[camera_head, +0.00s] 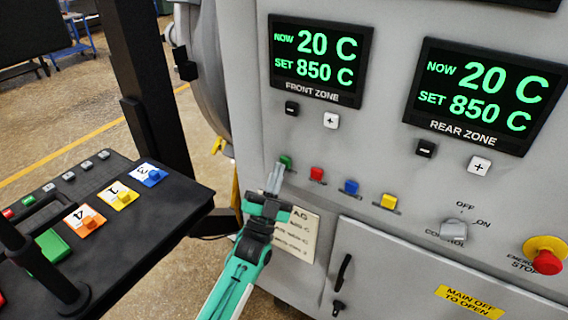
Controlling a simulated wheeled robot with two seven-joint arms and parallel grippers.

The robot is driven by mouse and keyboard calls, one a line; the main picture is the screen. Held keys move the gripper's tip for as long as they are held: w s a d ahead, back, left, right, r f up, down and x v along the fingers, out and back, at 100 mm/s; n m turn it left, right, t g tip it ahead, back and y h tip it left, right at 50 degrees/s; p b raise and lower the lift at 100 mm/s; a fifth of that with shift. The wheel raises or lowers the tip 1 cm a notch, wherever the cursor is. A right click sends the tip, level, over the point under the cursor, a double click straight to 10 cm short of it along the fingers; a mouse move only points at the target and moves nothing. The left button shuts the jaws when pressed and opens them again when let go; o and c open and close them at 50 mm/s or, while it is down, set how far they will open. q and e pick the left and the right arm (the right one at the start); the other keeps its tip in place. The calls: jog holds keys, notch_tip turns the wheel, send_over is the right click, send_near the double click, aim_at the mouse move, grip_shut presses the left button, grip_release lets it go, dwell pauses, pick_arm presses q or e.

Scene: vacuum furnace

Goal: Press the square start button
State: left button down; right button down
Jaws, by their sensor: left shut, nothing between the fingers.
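My right gripper is not in view.
A black console (130,234) with coloured, numbered keys stands at left. Two displays (318,58) (478,96) read 20 C now, 850 C set. The control knob (454,231) and the red emergency stop (547,262) are at right. A paper note (297,236) is beside my gripper.

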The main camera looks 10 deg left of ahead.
pick_arm(q)
jog(key=shift+w+d, duration=0.15)
jog(key=shift+w, duration=0.2)
dwell(0.3)
dwell(0.4)
jog(key=shift+s+a, duration=0.3)
jog(key=shift+s, duration=0.55)
jog(key=s, duration=0.1)
jog(key=s+a+p, duration=0.1)
jog(key=s, duration=0.2)
jog(key=shift+s+a+p, duration=0.25)
jog(key=shift+s+p, duration=0.1)
dwell(0.3)
